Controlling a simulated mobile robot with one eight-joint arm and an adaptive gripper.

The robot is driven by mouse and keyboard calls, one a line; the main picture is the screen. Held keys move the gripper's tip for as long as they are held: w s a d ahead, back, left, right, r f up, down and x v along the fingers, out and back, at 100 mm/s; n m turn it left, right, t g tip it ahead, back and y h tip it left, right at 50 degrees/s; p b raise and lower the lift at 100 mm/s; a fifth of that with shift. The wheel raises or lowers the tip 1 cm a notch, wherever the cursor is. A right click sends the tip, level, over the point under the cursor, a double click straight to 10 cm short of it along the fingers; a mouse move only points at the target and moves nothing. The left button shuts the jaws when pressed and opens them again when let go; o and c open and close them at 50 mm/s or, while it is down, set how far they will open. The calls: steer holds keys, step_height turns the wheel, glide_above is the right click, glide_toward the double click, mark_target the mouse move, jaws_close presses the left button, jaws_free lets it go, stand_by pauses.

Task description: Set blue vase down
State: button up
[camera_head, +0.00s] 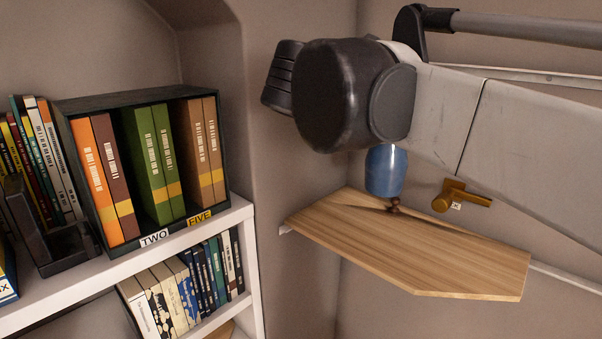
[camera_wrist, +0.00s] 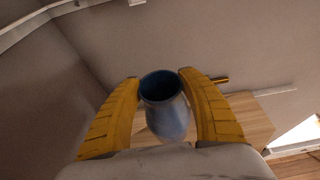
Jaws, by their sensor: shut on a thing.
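The blue vase (camera_head: 385,170) shows below my arm in the head view, over the far part of a wooden corner shelf (camera_head: 430,260). In the wrist view the vase (camera_wrist: 168,112) is held between the two yellow fingers of my gripper (camera_wrist: 160,88), with its round dark mouth toward the camera. My gripper is shut on the vase. In the head view my arm hides the fingers and the top of the vase. I cannot tell whether the vase's base touches the shelf.
A small brown object (camera_head: 394,207) is on the shelf just below the vase. A brass handle (camera_head: 460,197) is on the wall to the right. A white bookcase (camera_head: 245,215) with books and a dark binder box stands at left. The shelf's front part is bare.

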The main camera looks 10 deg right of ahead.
steer(key=w+a+f+p, duration=0.3)
steer(key=a+f, duration=0.5)
steer(key=f, duration=0.1)
steer(key=shift+w, duration=0.3)
steer(key=shift+f, duration=0.15)
steer(key=o, duration=1.4)
steer(key=shift+o, duration=0.2)
steer(key=b+v, duration=0.2)
steer(key=v, duration=1)
steer(key=shift+b, duration=0.4)
